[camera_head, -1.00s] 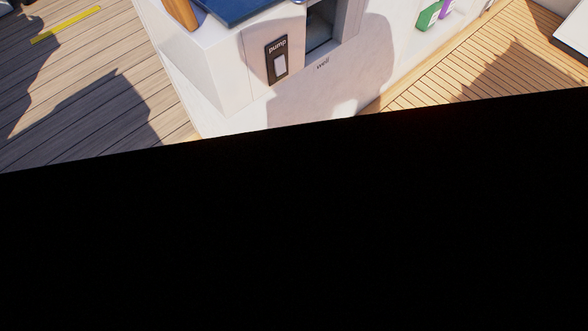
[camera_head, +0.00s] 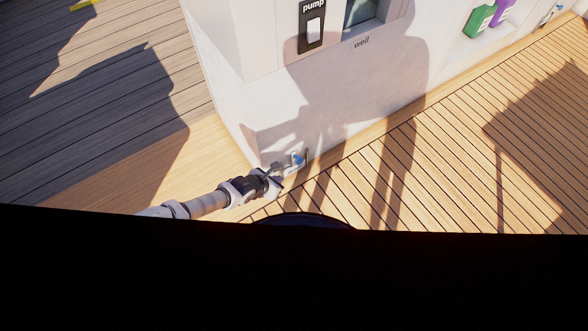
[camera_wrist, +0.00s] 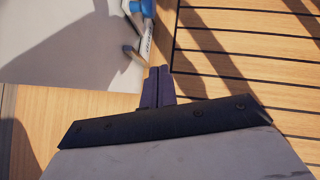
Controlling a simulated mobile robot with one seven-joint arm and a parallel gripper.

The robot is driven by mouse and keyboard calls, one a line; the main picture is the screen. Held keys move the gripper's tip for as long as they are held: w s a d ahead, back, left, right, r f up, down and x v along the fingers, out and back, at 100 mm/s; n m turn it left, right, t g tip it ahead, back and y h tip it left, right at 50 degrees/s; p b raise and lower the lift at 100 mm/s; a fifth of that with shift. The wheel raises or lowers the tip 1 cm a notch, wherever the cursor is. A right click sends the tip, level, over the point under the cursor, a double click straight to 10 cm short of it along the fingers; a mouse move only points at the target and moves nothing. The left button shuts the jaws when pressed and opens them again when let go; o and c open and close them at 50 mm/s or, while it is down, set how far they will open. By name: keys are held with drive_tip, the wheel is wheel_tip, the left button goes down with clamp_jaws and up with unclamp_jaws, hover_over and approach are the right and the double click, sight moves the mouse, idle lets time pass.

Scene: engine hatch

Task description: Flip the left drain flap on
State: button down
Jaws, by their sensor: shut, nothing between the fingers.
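A small blue fitting (camera_head: 298,158), which looks like the left drain flap, sits low on the white wall near the deck. In the wrist view the blue part (camera_wrist: 147,8) is at the top edge, partly cut off, with a white labelled piece and a grey peg (camera_wrist: 131,52) below it. The label is too small to read, and I cannot tell the flap's position. My gripper (camera_head: 276,171) is just left of and below the fitting in the head view. Its dark fingers (camera_wrist: 159,73) are together and empty, close to the peg, with no clear contact.
The white wall (camera_head: 235,110) carries a pump switch (camera_head: 312,28) and a well opening (camera_head: 362,12). Wooden deck (camera_head: 430,165) lies open to the right. Black fills the lower head view.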

drive_tip(key=b+x, duration=0.4)
drive_tip(key=x, duration=0.6)
drive_tip(key=shift+w+d+f+b, duration=0.1)
drive_tip(key=shift+d+f+b, duration=0.1)
drive_tip(key=shift+f+b, duration=0.2)
drive_tip(key=r, duration=0.1)
drive_tip(key=w+r, duration=0.1)
drive_tip(key=r, duration=0.2)
drive_tip(key=shift+w+d+r, duration=0.15)
drive_tip(key=shift+d+r, duration=0.05)
drive_tip(key=shift+d, duration=0.2)
drive_tip(key=shift+p, duration=0.3)
